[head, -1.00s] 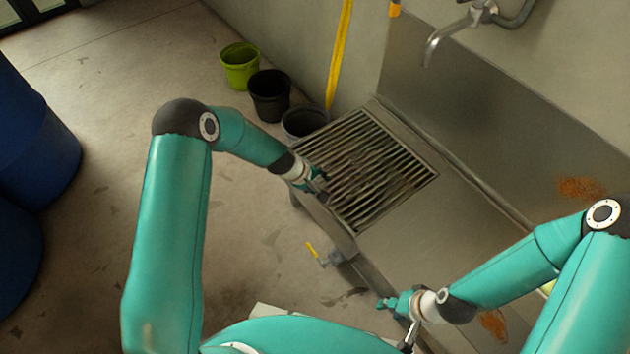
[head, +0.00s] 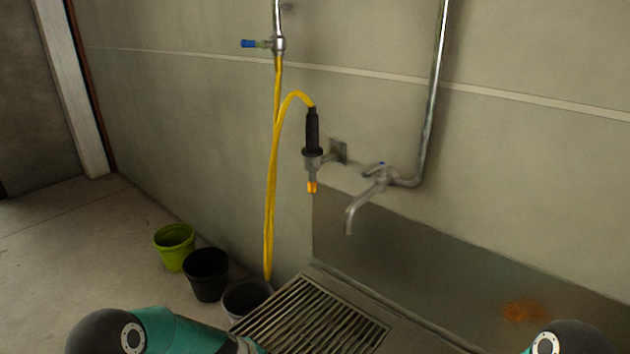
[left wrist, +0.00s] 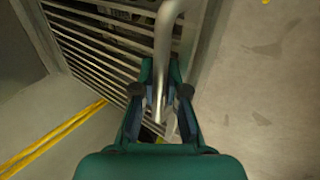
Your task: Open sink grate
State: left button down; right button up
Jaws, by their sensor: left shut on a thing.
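The sink grate (head: 312,322), dark parallel metal bars in a metal frame, lies in the left end of the sink at the bottom of the head view. It looks seated there, and its near part is cut off. In the left wrist view the grate bars (left wrist: 105,45) run across the upper left. My left gripper (left wrist: 161,88) is shut on a curved grey metal bar (left wrist: 166,35) beside the grate; I cannot tell whether the bar is part of it. My right gripper is out of view.
A tap (head: 368,190) juts from the wall over the sink. A yellow hose (head: 270,200) hangs from a nozzle (head: 312,135) left of it. Green (head: 174,246), black (head: 206,274) and grey (head: 245,297) buckets stand left of the grate. The far-left floor is clear.

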pick_arm(q)
jog(key=w+a+r+n+t+y+p, duration=0.1)
jog(key=w+r+t, duration=0.2)
jog(key=w+r, duration=0.55)
jog(key=shift+m+g, duration=0.4)
jog(key=shift+g, duration=0.2)
jog(key=s+f, duration=0.2)
jog(key=s, duration=0.1)
jog(key=s+f, duration=0.1)
jog(key=s, duration=0.1)
jog(key=shift+a, duration=0.35)
jog(key=s+d+f+m+g+h+b, duration=0.1)
jog(key=s+f+m+g, duration=0.15)
jog(key=s, duration=0.85)
jog(key=s+d+f+m+g, duration=0.2)
jog(key=s+f+m, duration=0.15)
jog(key=s, duration=0.75)
jog(key=s+d+f+m+g+h+b, duration=0.1)
jog(key=s+f+m+g, duration=0.15)
jog(key=s, duration=0.95)
notch_tip(320, 180, up, 28)
jog(key=p, duration=2.8)
jog(key=shift+w+f+t, duration=0.2)
jog(key=shift+w+t, duration=0.2)
jog(key=shift+w, duration=0.05)
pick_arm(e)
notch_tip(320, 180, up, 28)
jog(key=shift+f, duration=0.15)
